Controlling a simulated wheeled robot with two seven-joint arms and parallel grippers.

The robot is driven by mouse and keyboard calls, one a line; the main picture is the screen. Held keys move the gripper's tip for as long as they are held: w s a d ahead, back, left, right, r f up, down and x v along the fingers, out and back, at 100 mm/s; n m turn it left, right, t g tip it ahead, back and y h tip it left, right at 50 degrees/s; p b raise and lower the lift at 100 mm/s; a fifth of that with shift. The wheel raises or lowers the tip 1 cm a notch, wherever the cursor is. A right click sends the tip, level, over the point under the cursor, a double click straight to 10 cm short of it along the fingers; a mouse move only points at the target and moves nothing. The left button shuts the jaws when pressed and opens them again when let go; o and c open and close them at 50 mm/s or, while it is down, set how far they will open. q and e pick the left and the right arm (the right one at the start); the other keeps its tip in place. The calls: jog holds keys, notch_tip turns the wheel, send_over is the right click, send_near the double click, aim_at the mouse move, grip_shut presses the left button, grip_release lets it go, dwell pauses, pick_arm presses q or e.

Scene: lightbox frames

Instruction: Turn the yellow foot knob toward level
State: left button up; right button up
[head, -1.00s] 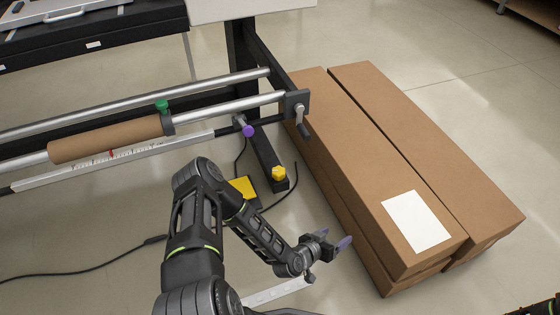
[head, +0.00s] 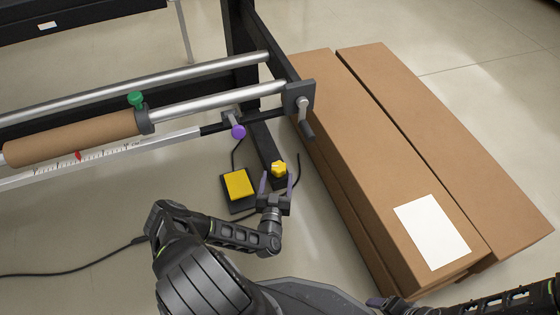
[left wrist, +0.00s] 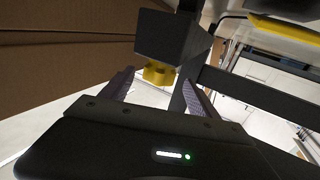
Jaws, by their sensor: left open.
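The yellow foot knob (head: 279,168) sits on the end of the dark stand foot (head: 265,145), left of the cardboard boxes. My left gripper (head: 277,184) is open just on the near side of the knob, its two purple fingers pointing toward it. In the left wrist view the knob (left wrist: 159,74) shows between the spread fingers (left wrist: 157,88), beyond their tips or level with them; I cannot tell whether they touch it. My right gripper (head: 378,301) is at the bottom edge, mostly cut off, and its jaws are unclear.
A yellow-topped pedal (head: 239,185) lies on the floor just left of the knob, with black cables around it. Long cardboard boxes (head: 400,150) stand close on the right. Above are the rollers, a purple knob (head: 239,131) and a crank handle (head: 305,115).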

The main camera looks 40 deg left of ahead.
aim_at(280, 162)
pick_arm(q)
jog(key=shift+w, duration=0.1)
jog(key=b+x, duration=0.2)
jog(key=x, duration=0.1)
jog(key=b+x, duration=0.1)
jog(key=x, duration=0.2)
jog(key=shift+w+a+f+b, duration=0.1)
jog(key=shift+w+f+b, duration=0.1)
jog(key=shift+b, duration=0.2)
jog(key=shift+w+a+r, duration=0.15)
jog(key=shift+w+a, duration=0.15)
jog(key=shift+w, duration=0.2)
